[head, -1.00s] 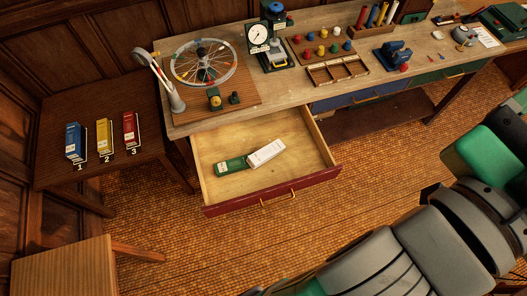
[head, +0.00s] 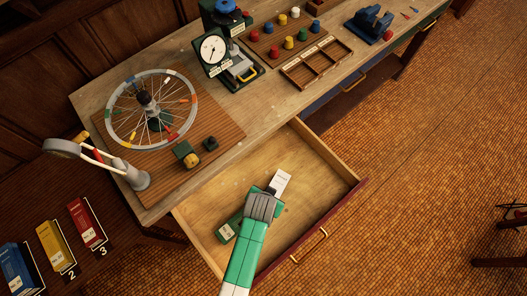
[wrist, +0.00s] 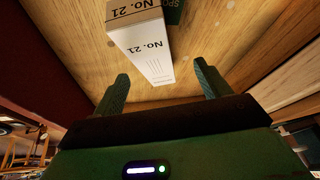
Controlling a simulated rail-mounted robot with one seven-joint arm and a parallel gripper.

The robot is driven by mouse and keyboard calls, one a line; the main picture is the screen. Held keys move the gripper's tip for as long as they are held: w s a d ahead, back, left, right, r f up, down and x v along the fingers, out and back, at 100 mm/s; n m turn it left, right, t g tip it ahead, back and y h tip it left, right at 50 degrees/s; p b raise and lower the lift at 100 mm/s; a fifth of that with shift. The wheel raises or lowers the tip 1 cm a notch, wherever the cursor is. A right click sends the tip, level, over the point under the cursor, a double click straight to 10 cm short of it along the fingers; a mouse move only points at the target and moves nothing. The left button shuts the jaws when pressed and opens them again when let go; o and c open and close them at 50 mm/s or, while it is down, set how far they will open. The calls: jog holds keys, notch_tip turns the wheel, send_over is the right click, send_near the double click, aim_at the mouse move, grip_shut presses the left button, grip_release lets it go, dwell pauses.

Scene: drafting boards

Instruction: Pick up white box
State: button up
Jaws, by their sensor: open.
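The white box (head: 283,179) lies in the open drawer, partly hidden behind my arm in the head view. In the wrist view the white box (wrist: 147,48) shows its label "No. 21" just beyond and between the fingertips. My gripper (wrist: 160,88) is open and empty, its two dark green fingers spread apart; it appears apart from the box. In the head view my green and white arm reaches over the drawer and the gripper fingers are hidden. A green box (head: 228,228) lies in the drawer beside the arm; its dark edge also shows behind the white box in the wrist view.
The drawer's wooden walls (head: 325,150) and red front (head: 318,232) surround the boxes. Above it, the bench holds a wheel stand (head: 152,108), a dial gauge (head: 213,48) and a divided tray (head: 317,63). Blue, yellow and red boxes stand on a side table at left.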

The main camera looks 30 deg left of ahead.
jog(key=shift+w+d+f, duration=0.1)
jog(key=shift+d+f, duration=0.1)
jog(key=shift+f, duration=0.05)
jog(key=x, duration=0.2)
jog(key=b+x, duration=0.1)
jog(key=x, duration=0.1)
jog(key=b+x, duration=0.1)
jog(key=x, duration=0.1)
jog(key=shift+w+d+f, duration=0.1)
jog(key=shift+w+d, duration=0.2)
jog(key=shift+w, duration=0.15)
jog(key=shift+w+a+f, duration=0.1)
jog(key=shift+f, duration=0.25)
jog(key=shift+c, duration=0.2)
